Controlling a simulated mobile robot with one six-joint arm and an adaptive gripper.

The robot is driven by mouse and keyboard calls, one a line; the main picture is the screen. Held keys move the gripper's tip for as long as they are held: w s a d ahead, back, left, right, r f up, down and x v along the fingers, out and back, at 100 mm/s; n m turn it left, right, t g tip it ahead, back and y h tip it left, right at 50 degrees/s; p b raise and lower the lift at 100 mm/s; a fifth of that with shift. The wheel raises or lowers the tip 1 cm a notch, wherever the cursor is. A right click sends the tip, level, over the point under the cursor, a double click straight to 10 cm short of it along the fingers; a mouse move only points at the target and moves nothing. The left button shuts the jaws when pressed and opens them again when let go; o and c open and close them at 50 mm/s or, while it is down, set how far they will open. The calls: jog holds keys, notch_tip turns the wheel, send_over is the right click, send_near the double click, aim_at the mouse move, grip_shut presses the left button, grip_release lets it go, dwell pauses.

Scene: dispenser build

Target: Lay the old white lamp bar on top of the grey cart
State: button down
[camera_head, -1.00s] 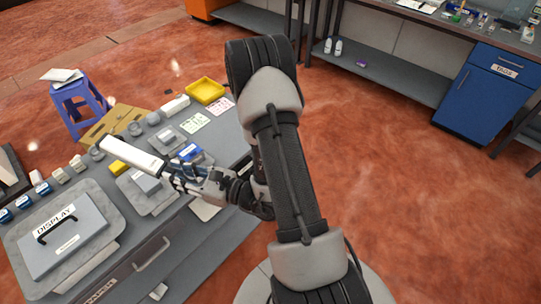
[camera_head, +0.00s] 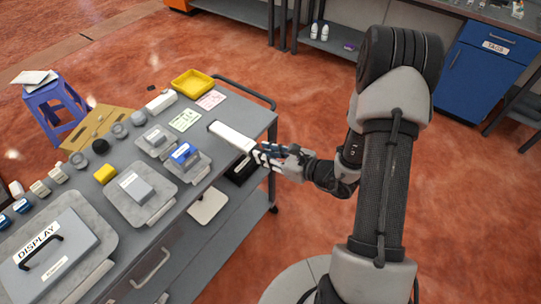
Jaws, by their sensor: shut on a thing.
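The white lamp bar (camera_head: 230,135) is a long pale bar, held at its right end by my gripper (camera_head: 260,151). My gripper is shut on it at the right edge of the grey cart (camera_head: 252,117). The bar points up and left over the cart's top, near its far right end. I cannot tell whether the bar touches the cart top or hangs just above it. The fingers hide the bar's right end.
The cart top holds a yellow tray (camera_head: 193,82), paper cards (camera_head: 185,120), a blue item (camera_head: 184,153) on a grey plate and a DISPLAY case (camera_head: 55,255). A purple stool (camera_head: 55,106) stands behind. Open red floor lies to the right.

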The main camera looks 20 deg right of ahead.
jog(key=b+x, duration=0.1)
jog(key=x, duration=0.3)
jog(key=shift+w+a+f, duration=0.1)
jog(key=shift+a+f, duration=0.05)
jog(key=shift+f, duration=0.1)
jog(key=shift+f+b+x, duration=0.25)
jog(key=shift+b+x, duration=0.45)
jog(key=shift+x, duration=0.6)
jog(key=shift+f+b+x, duration=0.2)
jog(key=shift+b+x, duration=0.45)
jog(key=shift+x, duration=0.65)
jog(key=c, duration=1.2)
grip_release()
jog(key=shift+c, duration=0.2)
jog(key=s+d, duration=0.5)
jog(key=s, duration=0.2)
jog(key=shift+s+d, duration=0.25)
